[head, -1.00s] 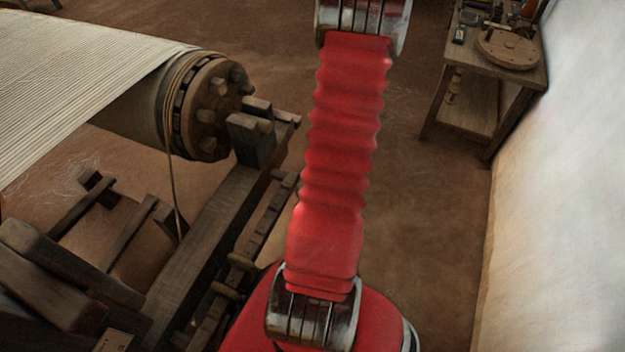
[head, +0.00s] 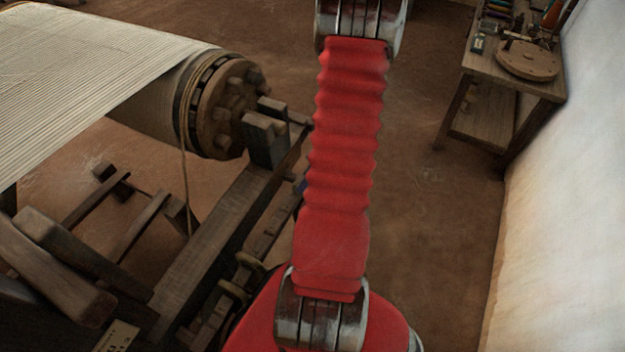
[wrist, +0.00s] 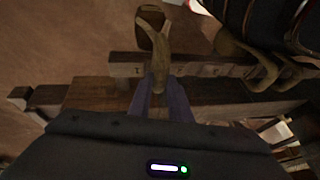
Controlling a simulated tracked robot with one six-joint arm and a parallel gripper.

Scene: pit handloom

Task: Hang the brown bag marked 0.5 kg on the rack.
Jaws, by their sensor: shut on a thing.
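In the wrist view, my gripper (wrist: 160,98) is shut on the narrow upper end of a brown bag (wrist: 152,22). The bag extends away from the fingertips, past a wooden rail. No 0.5 kg mark can be read on it. The wooden rail (wrist: 205,69), with small marks on its face, crosses behind the fingers and may be the rack; I cannot tell for sure. The held end overlaps the rail in the picture; whether it touches is unclear. My gripper and the bag do not show in the head view.
Other brown bag-like shapes (wrist: 232,50) lie close on the right in the wrist view. In the head view, the loom's cloth roller (head: 215,105) and frame beam (head: 215,245) stand left. A wooden bench (head: 510,80) stands right by the white wall (head: 570,200). Bare floor lies between.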

